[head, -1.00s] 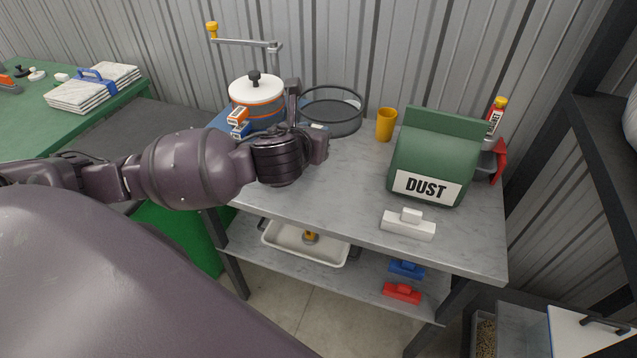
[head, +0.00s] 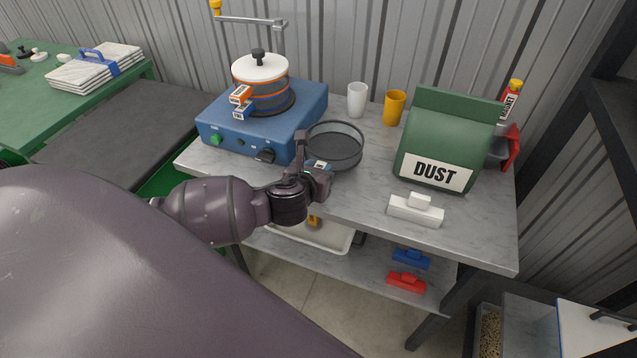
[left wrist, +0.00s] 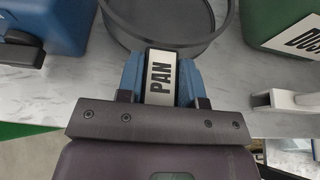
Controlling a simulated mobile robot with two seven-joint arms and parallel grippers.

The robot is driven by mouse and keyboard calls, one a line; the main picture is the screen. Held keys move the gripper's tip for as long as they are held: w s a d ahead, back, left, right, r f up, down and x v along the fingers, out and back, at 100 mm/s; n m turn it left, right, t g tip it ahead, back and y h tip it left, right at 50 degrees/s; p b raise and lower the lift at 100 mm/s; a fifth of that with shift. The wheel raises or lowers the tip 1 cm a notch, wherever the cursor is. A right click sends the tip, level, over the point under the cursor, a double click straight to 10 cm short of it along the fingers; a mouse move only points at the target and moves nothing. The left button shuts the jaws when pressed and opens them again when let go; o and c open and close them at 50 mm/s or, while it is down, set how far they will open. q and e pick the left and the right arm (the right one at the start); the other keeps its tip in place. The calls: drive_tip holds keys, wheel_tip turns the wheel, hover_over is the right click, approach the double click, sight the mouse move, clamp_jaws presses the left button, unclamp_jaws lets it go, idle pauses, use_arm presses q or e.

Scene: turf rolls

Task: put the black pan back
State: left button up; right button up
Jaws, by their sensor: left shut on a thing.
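The black pan (head: 338,163) is a round, shallow, dark ring-walled vessel in front of the blue machine's right side, over the grey marble-look worktop (head: 360,205). My left gripper (head: 314,172) is shut on the pan's handle. In the left wrist view the handle has a white label reading PAN (left wrist: 161,77) and sits between the blue finger pads. The pan's rim (left wrist: 170,46) shows beyond it. I cannot tell whether the pan touches the worktop. My right gripper is not in view.
A lower shelf holds a white tray (head: 330,240).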

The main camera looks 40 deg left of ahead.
use_arm(q)
wheel_tip(320, 180, down, 4)
drive_tip(key=shift+b, duration=0.5)
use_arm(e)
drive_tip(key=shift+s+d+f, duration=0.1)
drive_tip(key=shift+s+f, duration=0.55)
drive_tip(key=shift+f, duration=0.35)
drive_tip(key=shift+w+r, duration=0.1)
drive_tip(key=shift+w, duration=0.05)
use_arm(q)
drive_tip(key=o, duration=0.7)
drive_tip(key=shift+f, duration=0.1)
drive_tip(key=o, duration=0.3)
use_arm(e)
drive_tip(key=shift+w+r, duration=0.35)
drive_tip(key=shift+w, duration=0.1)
